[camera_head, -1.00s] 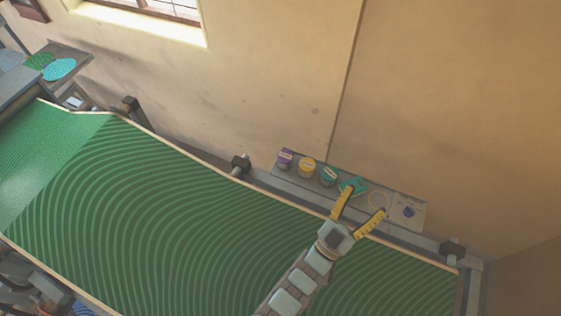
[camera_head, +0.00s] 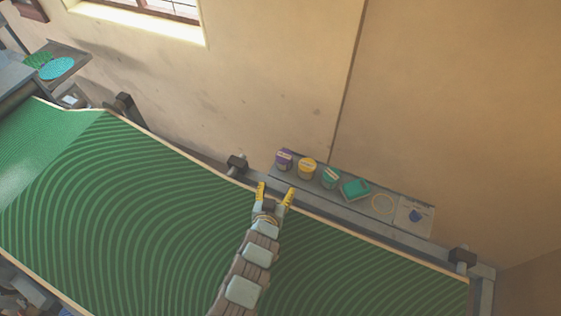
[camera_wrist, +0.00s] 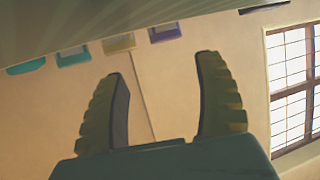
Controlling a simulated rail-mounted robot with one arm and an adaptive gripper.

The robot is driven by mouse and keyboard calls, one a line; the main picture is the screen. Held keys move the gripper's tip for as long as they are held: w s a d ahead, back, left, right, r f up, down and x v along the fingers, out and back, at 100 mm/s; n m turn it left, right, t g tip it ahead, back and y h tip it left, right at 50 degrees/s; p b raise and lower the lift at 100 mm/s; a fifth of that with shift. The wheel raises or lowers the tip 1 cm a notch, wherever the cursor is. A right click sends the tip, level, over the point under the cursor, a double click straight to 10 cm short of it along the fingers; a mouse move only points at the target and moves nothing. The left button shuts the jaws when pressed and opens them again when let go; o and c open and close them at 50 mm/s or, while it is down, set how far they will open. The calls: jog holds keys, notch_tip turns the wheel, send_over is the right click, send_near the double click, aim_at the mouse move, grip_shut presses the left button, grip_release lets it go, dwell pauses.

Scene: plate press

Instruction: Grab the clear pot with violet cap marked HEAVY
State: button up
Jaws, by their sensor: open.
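The violet-capped pot (camera_head: 284,160) stands at the left end of a row of pots on the grey shelf behind the green bed. In the wrist view a violet-marked pot (camera_wrist: 165,33) shows at the top, partly cut off by a grey edge. Its HEAVY marking is too small to read. My gripper (camera_head: 276,192) is open and empty, in front of the shelf and just below the violet-capped pot in the head view. In the wrist view its two yellow fingers (camera_wrist: 162,88) stand wide apart with only wall between them.
To the right on the shelf (camera_head: 353,208) are a yellow-capped pot (camera_head: 307,168), a green-capped pot (camera_head: 330,177), a teal block-like item (camera_head: 355,189), a pale ring (camera_head: 383,204) and a white card (camera_head: 414,215). A dark clamp (camera_head: 237,164) sits left of the shelf.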

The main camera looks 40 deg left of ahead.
send_near(282, 165)
jog(key=shift+w, duration=0.55)
jog(key=shift+g, duration=0.3)
jog(key=shift+p+x, duration=0.9)
jog(key=shift+x, duration=1.9)
jog(key=shift+w+a, duration=0.35)
jog(key=shift+a, duration=0.05)
jog(key=shift+w+a+f, duration=0.15)
jog(key=shift+f, duration=0.05)
jog(key=shift+p+x, duration=0.95)
jog(key=shift+x, duration=1.65)
jog(key=c, duration=0.9)
